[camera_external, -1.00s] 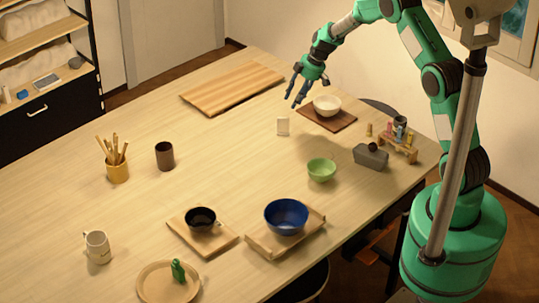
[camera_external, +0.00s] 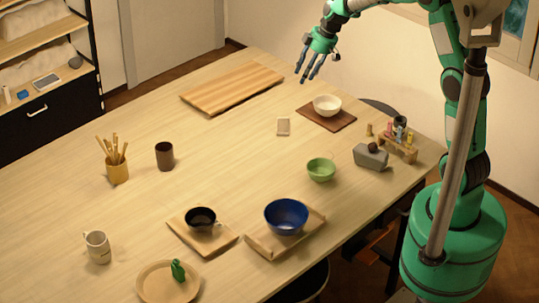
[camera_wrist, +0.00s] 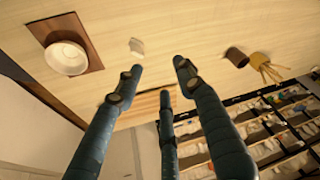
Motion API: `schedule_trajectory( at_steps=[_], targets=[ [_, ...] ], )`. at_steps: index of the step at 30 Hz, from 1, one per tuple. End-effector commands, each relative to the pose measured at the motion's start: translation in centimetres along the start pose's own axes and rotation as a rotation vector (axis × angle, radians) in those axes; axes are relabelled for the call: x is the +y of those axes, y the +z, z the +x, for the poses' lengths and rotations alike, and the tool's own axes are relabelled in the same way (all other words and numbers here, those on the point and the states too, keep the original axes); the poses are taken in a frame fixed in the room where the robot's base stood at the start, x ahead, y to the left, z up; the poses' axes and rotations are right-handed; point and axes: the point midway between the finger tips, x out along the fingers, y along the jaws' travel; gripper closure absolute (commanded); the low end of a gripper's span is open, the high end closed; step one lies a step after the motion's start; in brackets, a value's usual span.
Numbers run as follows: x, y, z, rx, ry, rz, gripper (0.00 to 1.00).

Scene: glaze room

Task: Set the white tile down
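The white tile (camera_external: 283,126) is a small pale rectangle on the wooden table, left of the dark brown board; it looks flat there. It also shows in the wrist view (camera_wrist: 136,47), ahead of my fingers. My gripper (camera_external: 308,80) is raised above the table's far side, behind the tile and apart from it. Its three dark fingers are spread and nothing is between them in the wrist view (camera_wrist: 158,75).
A white bowl (camera_external: 327,104) sits on the brown board (camera_external: 340,122) beside the tile. A green bowl (camera_external: 321,170), a grey block (camera_external: 370,157) and a small rack (camera_external: 399,147) stand nearer. A slatted board (camera_external: 232,88) lies at the back.

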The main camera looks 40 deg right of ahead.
Motion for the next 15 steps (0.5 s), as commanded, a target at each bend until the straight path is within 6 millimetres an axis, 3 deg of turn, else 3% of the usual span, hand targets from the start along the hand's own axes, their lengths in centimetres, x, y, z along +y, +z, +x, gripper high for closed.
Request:
schedule_trajectory(
  at_steps=[1,6,15],
  targets=[
    [-1.2,0.1,-1.7,0.002,0.008,0.010,0.62],
    [-4.6,0.9,-6.4,0.003,0.033,0.061,0.62],
    [-10.9,3.8,-13.5,0.008,0.077,0.155,0.62]
  ],
)
